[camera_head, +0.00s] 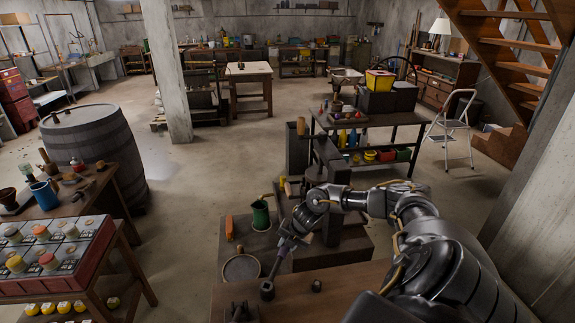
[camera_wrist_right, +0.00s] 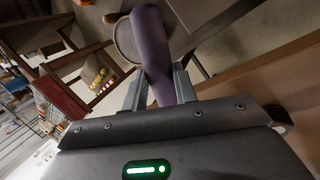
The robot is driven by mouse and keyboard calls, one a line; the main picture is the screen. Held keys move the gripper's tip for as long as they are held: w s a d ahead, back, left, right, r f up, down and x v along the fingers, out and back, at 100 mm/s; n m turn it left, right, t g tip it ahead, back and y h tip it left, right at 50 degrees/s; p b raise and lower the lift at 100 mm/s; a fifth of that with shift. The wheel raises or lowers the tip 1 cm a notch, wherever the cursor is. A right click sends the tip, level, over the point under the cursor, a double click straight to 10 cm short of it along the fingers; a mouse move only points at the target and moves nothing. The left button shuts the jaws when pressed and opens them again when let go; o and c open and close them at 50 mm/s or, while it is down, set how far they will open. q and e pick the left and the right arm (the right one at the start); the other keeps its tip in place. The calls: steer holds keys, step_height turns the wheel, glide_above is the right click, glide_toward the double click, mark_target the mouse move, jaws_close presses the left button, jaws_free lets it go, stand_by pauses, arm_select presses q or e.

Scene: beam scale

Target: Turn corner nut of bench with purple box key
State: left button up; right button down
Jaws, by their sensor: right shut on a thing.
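In the right wrist view the key shows as a purple bar (camera_wrist_right: 153,45) between the two fingers (camera_wrist_right: 160,88). My left gripper is out of view.
A dark clamp-like fitting (camera_head: 238,311) stands at the bench's left front. Beyond the bench are a round disc (camera_head: 241,268), a green can (camera_head: 260,214) and an orange object (camera_head: 229,228). A stand of coloured jars (camera_head: 50,260) is at the left.

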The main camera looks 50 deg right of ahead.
steer(key=shift+r+p, duration=2.8)
steer(key=shift+r, duration=0.6)
steer(key=shift+w+a+f+b, duration=0.2)
steer(key=shift+w+b, duration=0.2)
steer(key=shift+b, duration=0.15)
steer(key=w+a+n+g+y+b, duration=0.2)
steer(key=w+a+n+y+b, duration=0.1)
steer(key=w+a+n+b, duration=0.6)
steer(key=shift+w+a+r+n+b, duration=0.25)
steer(key=shift+n+b, duration=0.25)
steer(key=shift+b, duration=0.4)
steer(key=shift+f, duration=0.1)
